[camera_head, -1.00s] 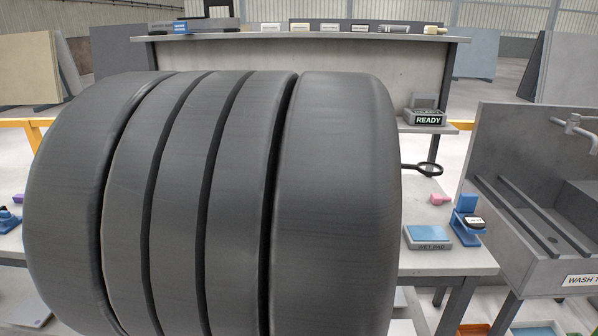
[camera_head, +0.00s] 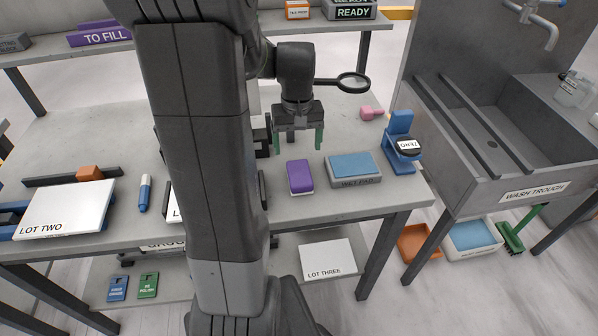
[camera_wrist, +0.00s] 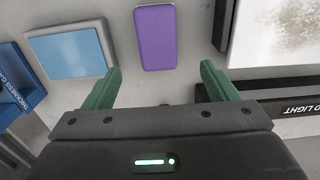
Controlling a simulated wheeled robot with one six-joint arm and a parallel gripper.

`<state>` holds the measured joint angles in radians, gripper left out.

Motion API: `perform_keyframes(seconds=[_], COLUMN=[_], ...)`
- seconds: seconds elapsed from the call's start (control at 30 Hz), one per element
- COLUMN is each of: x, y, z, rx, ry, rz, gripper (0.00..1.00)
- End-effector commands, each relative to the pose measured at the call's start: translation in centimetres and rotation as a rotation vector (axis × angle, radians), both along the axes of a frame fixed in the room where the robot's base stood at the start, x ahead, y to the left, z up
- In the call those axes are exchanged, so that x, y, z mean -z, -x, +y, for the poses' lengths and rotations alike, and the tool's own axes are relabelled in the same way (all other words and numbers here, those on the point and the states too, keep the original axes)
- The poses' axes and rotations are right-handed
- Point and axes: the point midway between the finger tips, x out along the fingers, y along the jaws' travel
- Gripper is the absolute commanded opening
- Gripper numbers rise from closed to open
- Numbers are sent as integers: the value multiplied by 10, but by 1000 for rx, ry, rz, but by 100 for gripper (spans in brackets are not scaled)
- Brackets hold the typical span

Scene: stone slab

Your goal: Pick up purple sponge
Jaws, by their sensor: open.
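The purple sponge (camera_head: 300,177) is a small rounded block with a pale underside, lying on the grey table just left of the wet pad. In the wrist view the sponge (camera_wrist: 154,37) lies beyond the fingertips, roughly between their lines. My gripper (camera_head: 299,142) has green fingers pointing down and hangs above the table, behind the sponge in the head view. It is open and empty, and the fingers (camera_wrist: 158,80) are apart from the sponge. The whole top of the sponge is visible in the head view.
The wet pad (camera_head: 352,167) with its blue top sits right of the sponge. The wash trough (camera_head: 480,165) stands right. My arm hides the table's middle.

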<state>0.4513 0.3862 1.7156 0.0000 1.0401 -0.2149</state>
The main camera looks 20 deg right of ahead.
Motion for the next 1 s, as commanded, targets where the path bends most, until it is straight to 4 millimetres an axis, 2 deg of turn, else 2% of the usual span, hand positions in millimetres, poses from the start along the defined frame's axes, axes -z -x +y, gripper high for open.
perform_keyframes(seconds=[0.03, 0.2, 0.47, 0.7, 0.83, 1.0], x=[12, 40, 59, 93, 101, 102], y=[1, 1, 3, 10, 10, 9], z=[0, 0, 0, -1, -1, -1], rx=[0, 0, 0, -1, -1, -1], ry=[-2, -2, -1, -2, 0, 0], rz=[6, 3, 2, 3, 2, -1], gripper=[80, 80, 80, 80, 80, 80])
